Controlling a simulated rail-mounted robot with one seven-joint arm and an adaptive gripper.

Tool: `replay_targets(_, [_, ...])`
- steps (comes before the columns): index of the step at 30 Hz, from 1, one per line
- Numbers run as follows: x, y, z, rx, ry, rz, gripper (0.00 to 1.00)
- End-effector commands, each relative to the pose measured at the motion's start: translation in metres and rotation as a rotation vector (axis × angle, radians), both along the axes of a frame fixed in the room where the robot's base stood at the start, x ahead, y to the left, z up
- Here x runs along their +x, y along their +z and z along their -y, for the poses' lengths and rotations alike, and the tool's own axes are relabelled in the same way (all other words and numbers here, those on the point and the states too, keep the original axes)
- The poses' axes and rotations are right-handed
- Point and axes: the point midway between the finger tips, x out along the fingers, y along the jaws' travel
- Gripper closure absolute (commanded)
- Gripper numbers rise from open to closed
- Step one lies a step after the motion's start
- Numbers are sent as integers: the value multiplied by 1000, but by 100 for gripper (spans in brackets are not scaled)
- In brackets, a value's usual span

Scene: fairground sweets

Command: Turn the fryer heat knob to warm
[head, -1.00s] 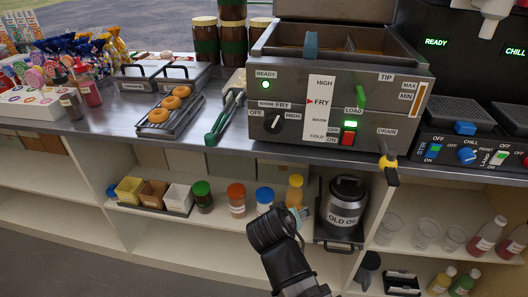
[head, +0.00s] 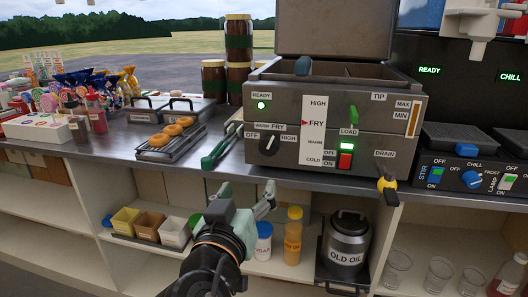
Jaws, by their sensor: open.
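The fryer (head: 340,105) is a steel box on the counter. Its black heat knob (head: 269,145) is on the left of the front panel, ringed by OFF, WARM, FRY and HIGH labels. The knob's pointer appears tilted up and slightly right, near FRY; the mark is small. A white gauge strip (head: 314,130) beside it has a red arrow at FRY. The green READY light (head: 261,105) is lit. My gripper (head: 246,196) is open and empty, in front of the counter edge, below and left of the knob, not touching it.
A red switch (head: 345,161), green LOAD lever (head: 353,115) and yellow-tipped drain tap (head: 387,184) are also on the fryer front. Green-handled tongs (head: 220,146) and a doughnut rack (head: 171,140) lie left. Bottles and the OLD OIL can (head: 346,240) stand on the shelf below.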

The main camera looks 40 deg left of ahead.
Motion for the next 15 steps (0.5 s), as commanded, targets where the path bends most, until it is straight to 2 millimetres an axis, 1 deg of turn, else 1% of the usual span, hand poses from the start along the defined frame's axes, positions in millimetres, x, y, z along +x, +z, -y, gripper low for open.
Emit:
replay_targets(1, [4,3,-2,-3,-1,-1,28])
replay_targets(8, [29,5,-12,-6,-2,-1,28])
replay_targets(15, [58,5,-25,-7,-2,-3,28])
